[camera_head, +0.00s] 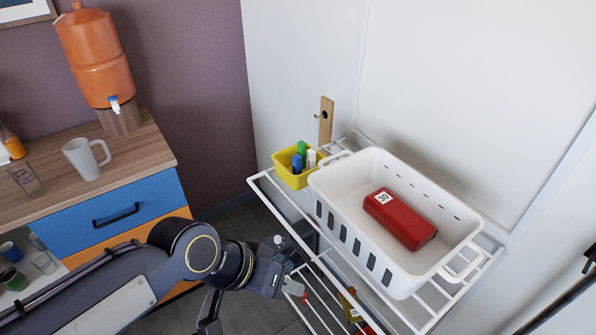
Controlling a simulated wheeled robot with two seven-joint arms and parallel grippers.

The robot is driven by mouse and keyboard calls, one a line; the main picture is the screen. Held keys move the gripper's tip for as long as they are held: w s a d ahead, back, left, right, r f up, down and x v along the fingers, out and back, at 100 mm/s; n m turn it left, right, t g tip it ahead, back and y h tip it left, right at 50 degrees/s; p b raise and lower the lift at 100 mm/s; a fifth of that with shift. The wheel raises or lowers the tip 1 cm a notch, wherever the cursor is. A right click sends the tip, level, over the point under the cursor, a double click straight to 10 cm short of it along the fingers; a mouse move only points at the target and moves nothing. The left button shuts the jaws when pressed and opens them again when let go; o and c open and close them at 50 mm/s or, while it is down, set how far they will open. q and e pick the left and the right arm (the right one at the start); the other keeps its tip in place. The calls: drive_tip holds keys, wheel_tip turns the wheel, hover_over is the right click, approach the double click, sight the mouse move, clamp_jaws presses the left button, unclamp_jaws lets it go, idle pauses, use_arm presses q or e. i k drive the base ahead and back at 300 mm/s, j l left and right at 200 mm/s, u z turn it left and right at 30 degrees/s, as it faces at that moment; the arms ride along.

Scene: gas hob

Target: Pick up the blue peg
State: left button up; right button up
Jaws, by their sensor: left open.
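The blue peg (297,163) stands upright in a small yellow bin (292,181) at the back left corner of the white wire shelf (263,178). A green peg (302,149) and a white peg (311,158) stand close beside it in the same bin. The lower part of the blue peg is hidden by the bin wall. My left gripper (293,277) is open, in front of and well below the bin, near the shelf's left edge. It is apart from the peg. My right gripper is not in view.
A white basket (340,221) holding a red block (400,219) labelled 30 fills most of the shelf, right beside the bin. A wooden hook board (326,121) is behind the bin. A counter with a blue drawer (112,212) and an orange dispenser (96,56) is at left.

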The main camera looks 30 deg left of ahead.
sight(297, 159)
drive_tip(key=u, duration=0.3)
drive_tip(key=k+j, duration=0.1)
drive_tip(key=i+j+z, duration=0.15)
drive_tip(key=j, duration=0.2)
drive_tip(key=i+j+z, duration=0.1)
drive_tip(key=j, duration=0.3)
drive_tip(key=i+j+z, duration=0.15)
drive_tip(key=j, duration=0.25)
drive_tip(key=k, duration=0.05)
